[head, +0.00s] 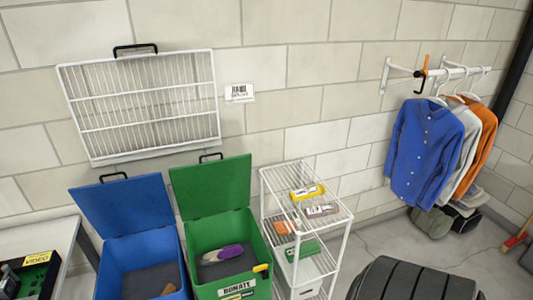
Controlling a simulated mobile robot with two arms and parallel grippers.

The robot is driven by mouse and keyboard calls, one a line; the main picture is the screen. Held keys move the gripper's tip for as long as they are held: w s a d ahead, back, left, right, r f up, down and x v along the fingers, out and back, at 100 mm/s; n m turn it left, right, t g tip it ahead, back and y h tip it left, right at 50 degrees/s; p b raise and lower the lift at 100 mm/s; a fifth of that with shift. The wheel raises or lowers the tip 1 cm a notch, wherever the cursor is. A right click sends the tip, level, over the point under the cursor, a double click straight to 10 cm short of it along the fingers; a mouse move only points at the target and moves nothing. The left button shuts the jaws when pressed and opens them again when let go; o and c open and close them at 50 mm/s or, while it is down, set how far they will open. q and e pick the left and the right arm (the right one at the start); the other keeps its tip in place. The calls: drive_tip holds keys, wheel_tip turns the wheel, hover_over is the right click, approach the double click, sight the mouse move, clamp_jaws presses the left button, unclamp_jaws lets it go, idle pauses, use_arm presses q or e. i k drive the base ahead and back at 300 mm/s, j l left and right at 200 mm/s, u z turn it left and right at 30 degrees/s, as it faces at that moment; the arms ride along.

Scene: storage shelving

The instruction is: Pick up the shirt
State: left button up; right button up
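A blue button-up shirt (422,150) hangs on a hanger from the white wall rail (455,72) at the right. It is the front garment. A grey shirt (467,140) and an orange shirt (486,125) hang close behind it, partly covered by it. A black and orange clamp-like item (422,74) sits at the rail just above the blue shirt. Neither of my grippers shows in the head view.
An open blue bin (140,250) and an open green bin (207,240) stand left of a white wire shelf (318,200). A dark ribbed object (405,280) is at the bottom right. Bags (432,221) lie below the shirts. Some bare floor shows between.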

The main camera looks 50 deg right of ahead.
sight(309, 192)
drive_tip(key=l+u, duration=0.2)
drive_tip(key=l, duration=0.2)
drive_tip(key=k+l+u, duration=0.1)
drive_tip(key=l+u, duration=0.15)
drive_tip(key=l, duration=0.2)
drive_tip(key=k+l+u, duration=0.2)
drive_tip(key=l, duration=0.2)
drive_tip(key=l+u, duration=0.25)
drive_tip(key=l, duration=0.15)
drive_tip(key=k+l+u, duration=0.2)
drive_tip(key=l, duration=0.15)
